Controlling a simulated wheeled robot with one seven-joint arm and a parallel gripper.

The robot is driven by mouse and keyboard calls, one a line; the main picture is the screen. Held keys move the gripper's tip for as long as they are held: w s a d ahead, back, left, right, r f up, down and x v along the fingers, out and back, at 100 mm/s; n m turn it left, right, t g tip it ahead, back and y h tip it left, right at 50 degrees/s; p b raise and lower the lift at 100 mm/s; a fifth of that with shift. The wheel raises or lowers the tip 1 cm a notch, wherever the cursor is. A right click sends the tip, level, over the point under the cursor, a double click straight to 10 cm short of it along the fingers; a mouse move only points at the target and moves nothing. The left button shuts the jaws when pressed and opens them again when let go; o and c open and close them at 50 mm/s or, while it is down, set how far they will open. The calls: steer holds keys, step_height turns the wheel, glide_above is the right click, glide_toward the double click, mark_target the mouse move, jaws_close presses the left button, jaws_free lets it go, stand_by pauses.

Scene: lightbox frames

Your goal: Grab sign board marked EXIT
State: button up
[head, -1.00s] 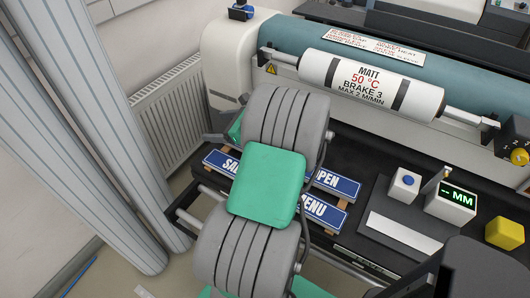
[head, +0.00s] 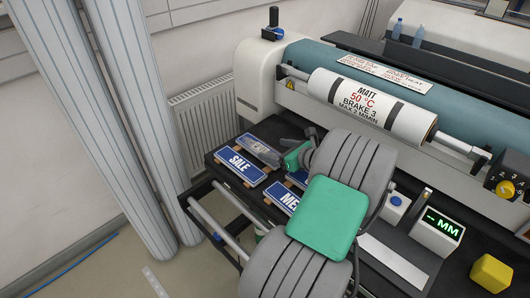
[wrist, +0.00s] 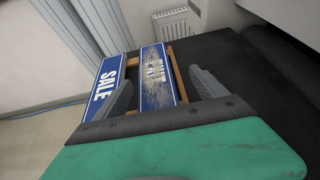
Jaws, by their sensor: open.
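A blue sign board (wrist: 155,78) with white lettering lies on wooden strips in the middle of the wrist view. Its lettering is scuffed or blurred, and I cannot read it as EXIT. A blue SALE sign (head: 240,163) lies beside it, to its left in the wrist view (wrist: 98,88). My gripper (wrist: 162,76) is open, with one finger on each side of the unreadable board. I cannot tell how far above the board the fingertips are.
A blue sign starting "ME" (head: 283,197) lies nearer, partly behind my arm. A laminator with a white MATT roll (head: 368,105) stands behind the black table. A white block with a blue button (head: 394,207), a display box (head: 437,232) and a yellow block (head: 491,272) are at right.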

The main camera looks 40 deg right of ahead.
mark_target(261, 148)
steer(key=x, duration=0.2)
steer(key=a+x, duration=0.1)
steer(key=x, duration=0.2)
steer(key=shift+w+f, duration=0.1)
steer(key=c, duration=1.5)
